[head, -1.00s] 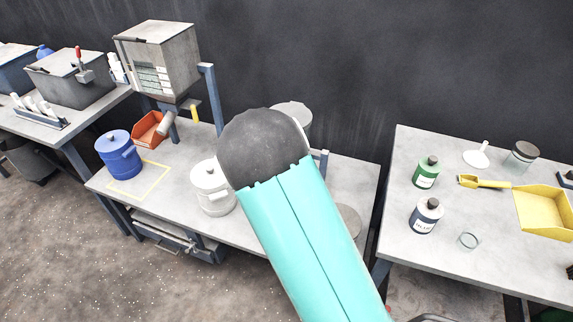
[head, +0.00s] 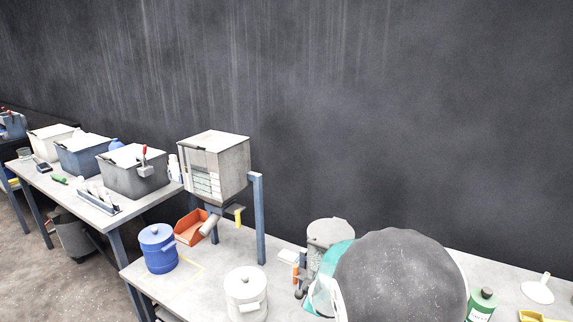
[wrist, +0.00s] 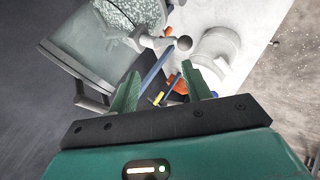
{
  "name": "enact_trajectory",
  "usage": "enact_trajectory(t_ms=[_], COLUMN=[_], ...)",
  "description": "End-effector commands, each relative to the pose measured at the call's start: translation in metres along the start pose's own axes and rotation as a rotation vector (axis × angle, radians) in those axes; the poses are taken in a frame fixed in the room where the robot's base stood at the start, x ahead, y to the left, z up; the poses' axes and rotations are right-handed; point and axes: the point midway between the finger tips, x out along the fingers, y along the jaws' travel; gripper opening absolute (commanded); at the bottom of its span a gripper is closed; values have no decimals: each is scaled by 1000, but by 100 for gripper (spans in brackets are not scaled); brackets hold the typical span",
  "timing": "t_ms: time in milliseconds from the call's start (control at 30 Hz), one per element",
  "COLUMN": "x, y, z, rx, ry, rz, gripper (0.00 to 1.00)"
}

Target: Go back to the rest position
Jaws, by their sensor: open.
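In the wrist view my gripper (wrist: 163,95) is open, its two green fingers apart. Nothing is held between them. Beyond the fingers are a grey rod with a ball end (wrist: 160,42) and part of a white lidded pot (wrist: 215,50). In the head view the rounded dark joint of my arm fills the lower right, with a teal arm part behind it beside a grey cylinder (head: 330,233). The fingers are hidden in the head view.
A blue lidded pot (head: 158,250), an orange bin (head: 190,228) and a white lidded pot (head: 246,296) stand on the bench. A grey box (head: 213,165) stands on a post frame above. A green bottle (head: 482,304) is at the right. A dark wall rises behind.

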Motion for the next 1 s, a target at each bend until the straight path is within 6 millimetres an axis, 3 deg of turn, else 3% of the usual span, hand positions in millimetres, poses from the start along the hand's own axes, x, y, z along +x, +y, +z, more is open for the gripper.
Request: enact_trajectory(t_ms=[200,500,767,1000], x=[-61,-147,-224,-292], y=[25,38,34,18], z=[7,20,34,50], rx=[225,499,709,884], ry=[-41,-103,-164,-232], rz=[-44,-106,-144,-161], gripper=[49,49,49,49])
